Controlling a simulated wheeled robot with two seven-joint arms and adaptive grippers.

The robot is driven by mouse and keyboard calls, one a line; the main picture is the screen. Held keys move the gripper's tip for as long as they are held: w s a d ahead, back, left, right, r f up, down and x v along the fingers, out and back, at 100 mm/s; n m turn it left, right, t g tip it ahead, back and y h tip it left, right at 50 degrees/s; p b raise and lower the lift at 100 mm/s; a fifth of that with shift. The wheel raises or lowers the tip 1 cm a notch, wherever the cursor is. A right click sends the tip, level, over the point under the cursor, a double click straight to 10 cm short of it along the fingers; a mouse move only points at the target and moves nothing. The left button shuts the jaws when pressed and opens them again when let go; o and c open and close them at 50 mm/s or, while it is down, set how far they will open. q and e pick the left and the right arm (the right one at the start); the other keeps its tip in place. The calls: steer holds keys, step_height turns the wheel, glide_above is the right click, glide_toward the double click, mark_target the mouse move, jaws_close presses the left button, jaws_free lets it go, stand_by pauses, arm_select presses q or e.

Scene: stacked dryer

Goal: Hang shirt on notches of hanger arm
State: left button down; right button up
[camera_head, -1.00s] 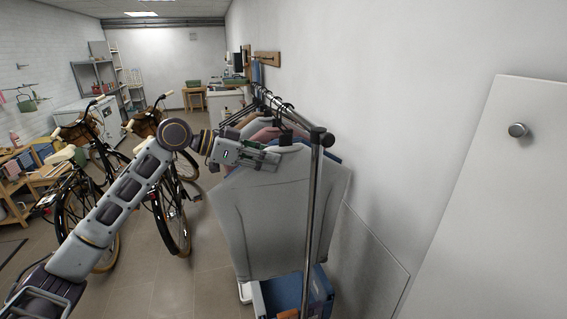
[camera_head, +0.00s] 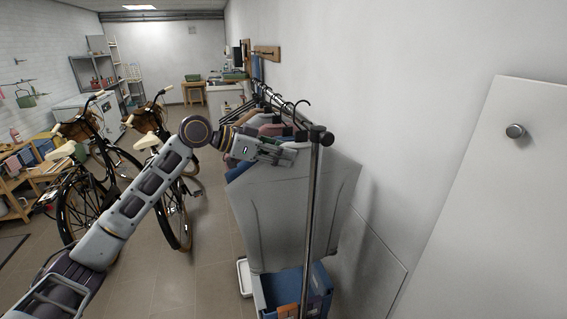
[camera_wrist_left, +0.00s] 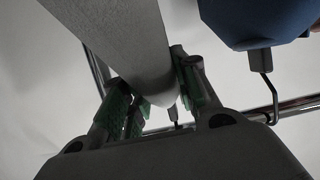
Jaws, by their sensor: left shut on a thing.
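A light grey shirt (camera_head: 285,215) hangs at the near end of the clothes rack in the head view. A dark hanger hook (camera_head: 302,102) stands above it, near the rail; I cannot tell whether it rests on the rail. My left gripper (camera_head: 288,152) is shut at the top of the shirt, near its shoulder. In the left wrist view, the green-padded fingers of the left gripper (camera_wrist_left: 155,95) stand either side of the grey shirt (camera_wrist_left: 110,35). Hanger notches cannot be made out. My right gripper is not in view.
The rack's upright post (camera_head: 312,225) passes in front of the shirt. Several other garments hang behind it, one of them blue (camera_wrist_left: 255,18). A blue bin (camera_head: 285,290) stands below. The white wall is close on the right. Two bicycles (camera_head: 165,195) stand left.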

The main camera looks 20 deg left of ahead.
arm_select(q)
steer(key=f, duration=0.1)
steer(key=f+p, duration=0.1)
steer(key=f, duration=0.1)
steer(key=shift+w+d, duration=0.15)
steer(key=shift+d, duration=0.05)
stand_by(0.4)
steer(key=shift+f, duration=0.15)
steer(key=c, duration=1.1)
jaws_free()
steer(key=shift+c, duration=0.2)
steer(key=shift+o, duration=0.2)
steer(key=shift+f, duration=0.1)
